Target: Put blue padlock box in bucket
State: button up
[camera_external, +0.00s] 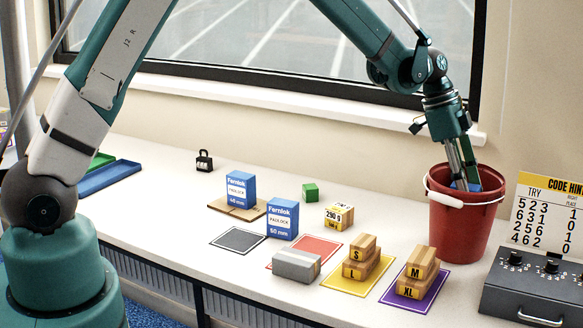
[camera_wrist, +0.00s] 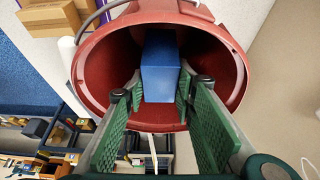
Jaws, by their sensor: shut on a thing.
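The red bucket (camera_external: 460,228) stands upright at the right of the table, with a pale handle hanging at its front. My gripper (camera_external: 465,182) reaches down into its mouth from above. In the wrist view my gripper (camera_wrist: 160,92) is shut on a blue box (camera_wrist: 161,62), with a green finger on either side. The box is at the bucket's mouth, inside the rim (camera_wrist: 85,62). Only a sliver of blue shows in the external view, so its label is hidden. Two other blue Fernlok padlock boxes stand on the table, one on cardboard (camera_external: 240,188), one in front (camera_external: 282,219).
A grey box (camera_external: 297,265), stacked cartons on a yellow mat (camera_external: 345,284) and a purple mat (camera_external: 428,298), a small carton (camera_external: 339,216) and a green cube (camera_external: 310,193) lie left of the bucket. A dark control box (camera_external: 535,285) stands at right.

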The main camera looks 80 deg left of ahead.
jog(key=shift+f, duration=2.05)
jog(key=shift+f, duration=0.1)
jog(key=shift+f, duration=1.75)
jog(key=shift+f, duration=0.25)
jog(key=o, duration=1)
jog(key=shift+b, duration=0.3)
jog(key=shift+r, duration=0.15)
